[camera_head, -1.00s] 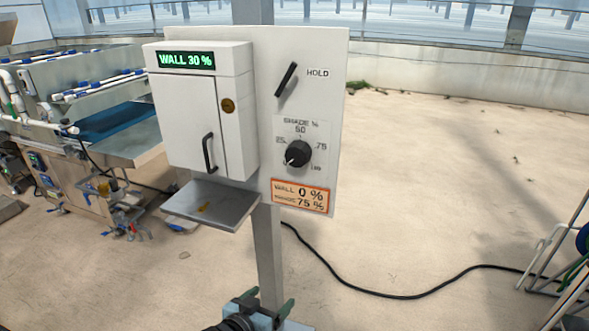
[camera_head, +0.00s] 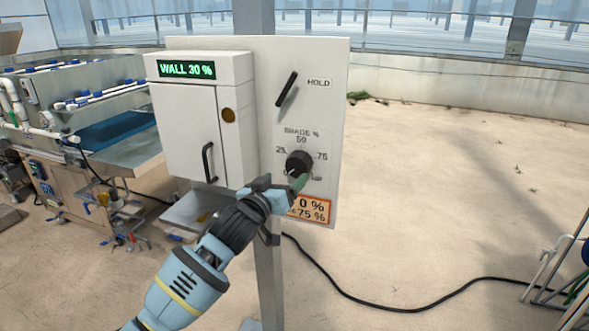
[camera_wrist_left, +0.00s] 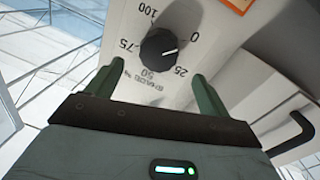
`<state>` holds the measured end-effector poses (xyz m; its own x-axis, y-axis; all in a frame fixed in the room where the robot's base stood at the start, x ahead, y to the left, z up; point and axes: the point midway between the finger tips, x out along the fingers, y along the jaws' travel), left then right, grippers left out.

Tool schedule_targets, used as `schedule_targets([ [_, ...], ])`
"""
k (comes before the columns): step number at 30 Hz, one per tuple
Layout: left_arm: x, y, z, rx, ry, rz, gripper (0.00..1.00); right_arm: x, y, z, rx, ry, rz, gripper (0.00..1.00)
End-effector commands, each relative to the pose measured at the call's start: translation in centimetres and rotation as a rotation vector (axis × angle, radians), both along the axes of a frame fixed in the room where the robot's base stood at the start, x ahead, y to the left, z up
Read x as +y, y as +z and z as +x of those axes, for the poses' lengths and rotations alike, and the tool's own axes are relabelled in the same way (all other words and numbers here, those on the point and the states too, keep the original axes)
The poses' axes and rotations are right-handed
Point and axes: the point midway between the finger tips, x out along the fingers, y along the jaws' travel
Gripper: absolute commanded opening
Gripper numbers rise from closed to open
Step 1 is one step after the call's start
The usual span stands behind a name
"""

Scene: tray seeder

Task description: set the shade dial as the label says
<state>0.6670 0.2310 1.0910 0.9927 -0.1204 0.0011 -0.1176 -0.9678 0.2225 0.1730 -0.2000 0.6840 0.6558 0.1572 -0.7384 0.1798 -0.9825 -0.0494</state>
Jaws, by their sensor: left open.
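The shade dial is a round black knob (camera_head: 299,162) on the white panel, with marks around it from 0 to 100. In the left wrist view the knob (camera_wrist_left: 158,49) has its white pointer between 0 and 25. My left gripper (camera_head: 297,183) is just below and in front of the knob. In the left wrist view its two green fingers are open, with the knob beyond the gap and nothing held. The orange-edged label (camera_head: 318,211) is partly hidden by the gripper; it shows 0 % above 75 %. My right gripper is out of view.
A white box (camera_head: 196,125) with a handle and a green display (camera_head: 186,69) reading WALL 30 % is left of the dial. A black lever (camera_head: 287,89) marked HOLD is above it. A metal shelf (camera_head: 185,212) juts out below the box.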

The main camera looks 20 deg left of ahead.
Motion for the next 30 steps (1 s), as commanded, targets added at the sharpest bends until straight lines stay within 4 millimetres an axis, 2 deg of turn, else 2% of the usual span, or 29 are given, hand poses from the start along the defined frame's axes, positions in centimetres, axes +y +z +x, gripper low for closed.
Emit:
schedule_targets([
  [9, -0.6, 0.0, 4.1, 0.001, 0.0, 0.002, 0.8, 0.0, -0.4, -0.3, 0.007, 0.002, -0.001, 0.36],
  [15, -0.8, -0.1, 6.1, 0.001, 0.0, 0.001, 0.8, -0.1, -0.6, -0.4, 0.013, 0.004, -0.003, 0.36],
  [21, -0.9, 0.0, 6.9, 0.0, -0.001, 0.001, 0.8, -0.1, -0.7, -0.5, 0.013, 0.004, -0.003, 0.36],
  [29, -0.9, 0.0, 6.9, 0.0, -0.001, 0.001, 0.8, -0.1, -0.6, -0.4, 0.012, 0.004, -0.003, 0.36],
  [30, -0.9, 0.0, 6.9, 0.0, -0.001, 0.001, 0.78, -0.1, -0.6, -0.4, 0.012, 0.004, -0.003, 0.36],
])
